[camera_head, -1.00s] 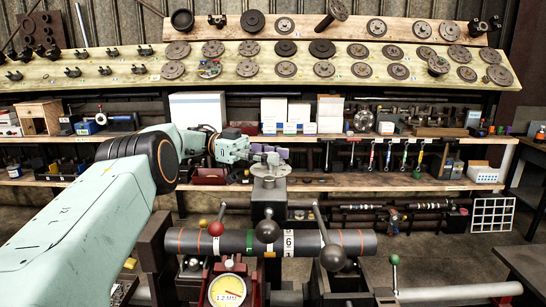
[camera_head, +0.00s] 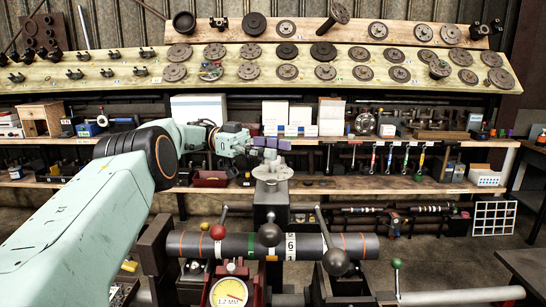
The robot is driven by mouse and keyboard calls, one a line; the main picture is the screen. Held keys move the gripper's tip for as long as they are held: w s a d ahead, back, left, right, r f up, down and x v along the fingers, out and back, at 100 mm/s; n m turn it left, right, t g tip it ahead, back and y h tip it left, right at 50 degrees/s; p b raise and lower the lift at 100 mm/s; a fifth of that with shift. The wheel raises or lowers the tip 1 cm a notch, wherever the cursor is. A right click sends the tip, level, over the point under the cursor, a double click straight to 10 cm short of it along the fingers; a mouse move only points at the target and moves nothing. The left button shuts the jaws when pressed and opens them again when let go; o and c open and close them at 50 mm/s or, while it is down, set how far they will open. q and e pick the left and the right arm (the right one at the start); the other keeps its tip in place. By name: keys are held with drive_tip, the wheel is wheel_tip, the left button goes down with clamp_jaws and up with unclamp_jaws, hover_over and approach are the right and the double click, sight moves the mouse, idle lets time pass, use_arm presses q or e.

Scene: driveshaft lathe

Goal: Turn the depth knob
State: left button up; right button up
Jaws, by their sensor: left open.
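The depth knob appears to be the pale grey metal knob (camera_head: 271,174) on top of the dark upright post on the lathe. My left gripper (camera_head: 272,148) is just above and behind the knob in the picture, with purple-grey finger parts. It is open and nothing shows between its fingers. Whether it touches the knob cannot be told. A round dial gauge (camera_head: 229,293) with a yellow face stands at the front, reading about 1.2 MM. My right gripper is not in view.
A grey shaft (camera_head: 338,245) lies across the lathe. Levers with a red ball (camera_head: 218,231), a dark ball (camera_head: 269,234) and a green ball (camera_head: 396,264) stick up around it. Behind, a shelf (camera_head: 400,185) holds tools and boxes. Open floor shows at the right.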

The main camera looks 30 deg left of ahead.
use_arm(q)
wheel_tip(320, 180, up, 8)
drive_tip(key=shift+d+f, duration=0.1)
drive_tip(key=shift+d, duration=0.05)
drive_tip(key=shift+a, duration=0.2)
